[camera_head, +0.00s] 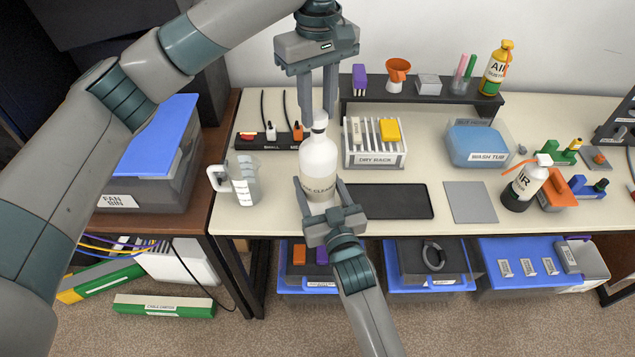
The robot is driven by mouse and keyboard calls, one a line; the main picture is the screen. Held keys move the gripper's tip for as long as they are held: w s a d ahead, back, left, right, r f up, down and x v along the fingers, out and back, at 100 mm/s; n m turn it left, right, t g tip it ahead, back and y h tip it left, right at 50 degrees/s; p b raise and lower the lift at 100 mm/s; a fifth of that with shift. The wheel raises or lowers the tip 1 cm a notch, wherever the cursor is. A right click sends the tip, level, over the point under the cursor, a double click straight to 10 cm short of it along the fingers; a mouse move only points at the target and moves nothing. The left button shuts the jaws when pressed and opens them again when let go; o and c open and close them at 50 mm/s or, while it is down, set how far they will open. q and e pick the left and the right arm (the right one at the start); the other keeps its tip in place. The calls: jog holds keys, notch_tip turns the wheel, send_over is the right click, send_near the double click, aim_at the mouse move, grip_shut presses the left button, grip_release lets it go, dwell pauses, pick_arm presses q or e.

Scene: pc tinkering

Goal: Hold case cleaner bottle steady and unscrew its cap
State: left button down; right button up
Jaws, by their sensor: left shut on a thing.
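The case cleaner bottle (319,161) is white with a beige lower part and label, and stands upright near the front middle of the table. Its white cap (319,122) is at the top, partly hidden by fingers. My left gripper (318,117) points down from above and is shut on the cap, one finger on each side. My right gripper (319,183) reaches in from the front, with its fingers against both sides of the bottle's lower body. It looks shut on the bottle.
A clear measuring jug (241,181) stands left of the bottle. A white dry rack (375,158) and a dark mat (398,201) are to its right. Behind are a power strip (254,141) and a dark shelf (430,100). A grey pad (470,202) lies further right.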

pick_arm(q)
jog(key=shift+r, duration=2)
pick_arm(e)
jog(key=o, duration=1.3)
jog(key=shift+c, duration=0.2)
jog(key=v, duration=1.2)
jog(key=shift+d+f, duration=0.1)
